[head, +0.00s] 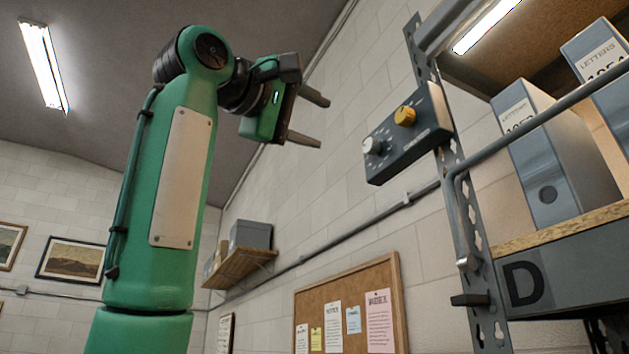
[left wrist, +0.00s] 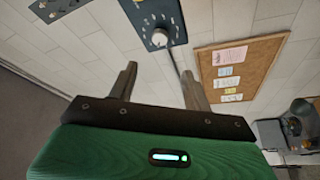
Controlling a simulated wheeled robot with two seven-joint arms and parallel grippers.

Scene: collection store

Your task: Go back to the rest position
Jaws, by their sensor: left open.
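My left gripper (head: 313,118) is raised high on the green arm, to the left of a dark control box. Its two fingers are apart with nothing between them. The left wrist view shows the same open fingers (left wrist: 160,88). The control box (head: 418,146) has a yellow knob (head: 405,115) and a white knob (head: 372,146), and is fixed at the shelf upright. A box with a knob also shows past the fingertips in the left wrist view (left wrist: 163,38). The gripper appears apart from it. My right gripper is in neither view.
A metal shelf upright (head: 463,210) and a rail stand at the right. Grey letter file boxes (head: 540,150) sit on a shelf marked D (head: 524,284). A cork notice board (head: 384,272) and a small wall shelf (head: 238,268) are on the wall. The space around the gripper is open.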

